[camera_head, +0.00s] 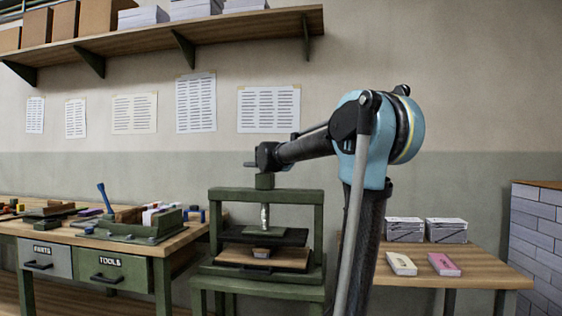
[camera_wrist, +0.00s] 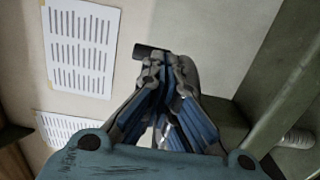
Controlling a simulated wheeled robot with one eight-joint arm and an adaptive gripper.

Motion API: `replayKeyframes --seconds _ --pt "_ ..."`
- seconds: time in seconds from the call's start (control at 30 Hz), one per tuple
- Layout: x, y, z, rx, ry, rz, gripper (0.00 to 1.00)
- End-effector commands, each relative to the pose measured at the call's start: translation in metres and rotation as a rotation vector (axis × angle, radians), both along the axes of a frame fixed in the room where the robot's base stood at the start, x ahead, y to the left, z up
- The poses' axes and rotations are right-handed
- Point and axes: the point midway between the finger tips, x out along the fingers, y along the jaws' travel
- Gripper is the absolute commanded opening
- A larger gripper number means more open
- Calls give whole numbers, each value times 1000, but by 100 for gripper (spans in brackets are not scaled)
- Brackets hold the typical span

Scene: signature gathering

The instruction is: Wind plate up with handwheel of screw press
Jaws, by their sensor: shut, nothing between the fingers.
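The green screw press (camera_head: 300,196) stands on a green stand in the middle of the head view. Its pale screw (camera_head: 265,217) runs down to the dark plate (camera_head: 285,237), which hangs above a wooden board (camera_head: 236,256) with a small block on it. My gripper (camera_head: 266,156) is at the top of the press, above the crossbeam. In the wrist view my gripper (camera_wrist: 166,72) has its fingers together. A dark cylindrical handle (camera_wrist: 150,52) shows just beyond the fingertips; I cannot tell if they touch it. The handwheel's rim is not clearly visible.
A workbench (camera_head: 190,236) with drawers and tools stands at left. A wooden table (camera_head: 490,272) at right holds paper stacks and two small boxes. A shelf (camera_head: 150,40) with boxes and paper is above. The press's green frame (camera_wrist: 285,85) lies right of my gripper in the wrist view.

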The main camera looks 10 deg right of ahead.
Motion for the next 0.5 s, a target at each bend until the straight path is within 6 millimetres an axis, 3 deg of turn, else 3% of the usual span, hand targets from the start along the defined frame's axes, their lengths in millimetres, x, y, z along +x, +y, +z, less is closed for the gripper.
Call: replayKeyframes --seconds 0.5 --pt "-76 17 0 0 0 4 0"
